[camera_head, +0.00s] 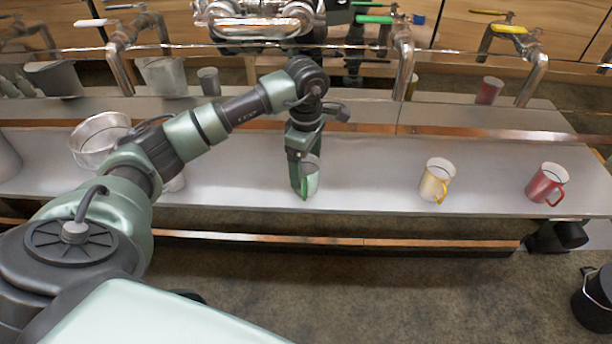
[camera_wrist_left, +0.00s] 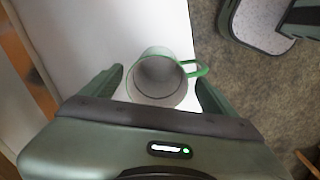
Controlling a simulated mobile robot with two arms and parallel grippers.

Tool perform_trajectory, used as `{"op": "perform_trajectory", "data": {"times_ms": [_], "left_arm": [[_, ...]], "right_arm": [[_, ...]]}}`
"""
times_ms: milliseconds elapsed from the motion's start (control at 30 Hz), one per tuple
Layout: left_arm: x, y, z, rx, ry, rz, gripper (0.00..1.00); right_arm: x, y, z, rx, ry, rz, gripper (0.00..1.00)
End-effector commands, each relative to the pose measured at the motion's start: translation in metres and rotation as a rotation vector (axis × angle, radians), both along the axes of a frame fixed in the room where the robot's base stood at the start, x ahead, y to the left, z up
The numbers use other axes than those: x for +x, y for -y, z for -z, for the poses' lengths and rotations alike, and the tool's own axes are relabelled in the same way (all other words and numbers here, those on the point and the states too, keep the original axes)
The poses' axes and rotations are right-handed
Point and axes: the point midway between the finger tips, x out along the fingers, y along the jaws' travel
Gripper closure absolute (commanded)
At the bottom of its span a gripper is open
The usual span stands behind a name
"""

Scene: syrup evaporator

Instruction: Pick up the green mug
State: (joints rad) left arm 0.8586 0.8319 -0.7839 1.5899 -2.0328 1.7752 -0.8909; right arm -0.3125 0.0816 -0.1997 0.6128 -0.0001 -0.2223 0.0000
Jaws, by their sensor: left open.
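The green mug (camera_head: 312,180) stands on the pale shelf near its front edge, mostly hidden behind my left gripper (camera_head: 305,190) in the head view. In the left wrist view the green mug (camera_wrist_left: 160,77) shows from above, with a grey inside and a green handle pointing right. My left gripper (camera_wrist_left: 160,88) is open, with one finger on each side of the mug. I cannot tell whether the fingers touch it. My right gripper is not in view.
A yellow mug (camera_head: 436,180) and a red mug (camera_head: 547,184) stand further right on the shelf (camera_head: 380,170). A clear bowl (camera_head: 98,138) stands at the left. Metal pipes and taps (camera_head: 403,60) rise behind. A black bucket (camera_head: 594,300) is at the lower right.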

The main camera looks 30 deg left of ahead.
Motion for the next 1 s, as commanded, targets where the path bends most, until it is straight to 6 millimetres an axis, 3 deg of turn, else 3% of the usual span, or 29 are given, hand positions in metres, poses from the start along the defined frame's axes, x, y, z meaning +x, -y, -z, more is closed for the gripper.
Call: {"op": "perform_trajectory", "data": {"times_ms": [200,467,567,733,1000], "left_arm": [[0.000,0.000,0.028,0.000,-0.003,-0.001,0.12],[0.001,0.000,0.033,0.000,0.000,-0.001,0.12],[0.001,0.000,0.033,0.000,0.000,-0.001,0.34],[0.001,0.000,0.033,0.000,0.000,-0.001,0.81],[0.001,-0.001,0.029,0.000,0.002,-0.001,0.82]], "right_arm": [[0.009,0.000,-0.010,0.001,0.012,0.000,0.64],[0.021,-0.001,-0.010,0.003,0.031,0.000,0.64],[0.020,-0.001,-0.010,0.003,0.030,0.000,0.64],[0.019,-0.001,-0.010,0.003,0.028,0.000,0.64],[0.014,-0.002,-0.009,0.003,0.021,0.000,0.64]]}}
